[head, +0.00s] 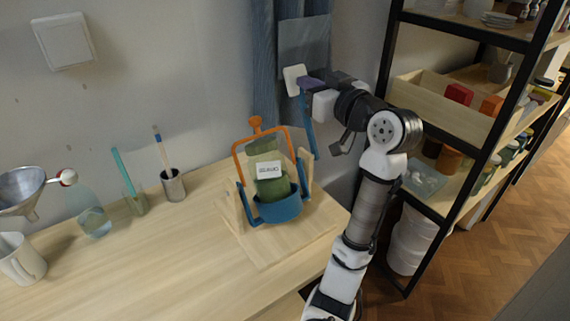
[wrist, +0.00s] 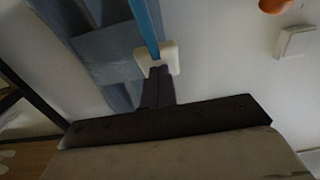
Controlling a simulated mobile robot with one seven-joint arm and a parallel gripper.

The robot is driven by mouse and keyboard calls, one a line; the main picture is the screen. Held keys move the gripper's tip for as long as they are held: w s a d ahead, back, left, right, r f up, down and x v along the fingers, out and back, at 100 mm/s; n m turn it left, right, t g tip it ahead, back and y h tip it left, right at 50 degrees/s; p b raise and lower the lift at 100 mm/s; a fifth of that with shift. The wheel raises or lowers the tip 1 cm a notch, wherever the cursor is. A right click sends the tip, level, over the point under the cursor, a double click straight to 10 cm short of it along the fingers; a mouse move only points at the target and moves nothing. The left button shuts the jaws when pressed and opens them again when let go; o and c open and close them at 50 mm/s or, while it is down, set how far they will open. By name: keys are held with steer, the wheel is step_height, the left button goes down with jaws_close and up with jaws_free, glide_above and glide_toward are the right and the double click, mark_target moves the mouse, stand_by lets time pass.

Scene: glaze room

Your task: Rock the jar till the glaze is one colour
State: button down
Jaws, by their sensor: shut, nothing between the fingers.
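A glaze jar (head: 272,187) with green contents and a white label sits in a blue cradle (head: 281,209) between wooden uprights. I cannot tell whether its glaze is one colour. An orange frame with a knob (head: 255,124) arches over the jar. A blue lever (head: 307,125) rises at the right side, ending in a white pad (head: 293,78). My gripper (head: 304,82) is shut and empty, its fingertips at the pad, touching or very close. In the wrist view the shut fingers (wrist: 157,72) overlap the white pad (wrist: 171,54) below the blue lever (wrist: 145,22).
The rig stands on a wooden board (head: 262,252) on the table. A funnel (head: 20,188), a white mug (head: 20,260), a glass bottle (head: 92,217) and cups with brushes (head: 173,186) stand at left. A curtain (head: 264,60) hangs behind; a black-framed shelf (head: 463,118) stands at right.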

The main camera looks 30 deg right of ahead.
steer(key=shift+w+f+b, duration=0.65)
steer(key=shift+w+f, duration=0.05)
steer(key=shift+w, duration=0.35)
steer(key=shift+f, duration=0.1)
steer(key=shift+s+a, duration=0.75)
steer(key=shift+s, duration=0.2)
steer(key=shift+s+r, duration=0.25)
steer(key=shift+s, duration=0.8)
steer(key=s+d+r+p, duration=0.1)
steer(key=s+d+r, duration=0.1)
steer(key=s, duration=0.8)
steer(key=shift+r+p, duration=0.15)
steer(key=shift+p, duration=0.2)
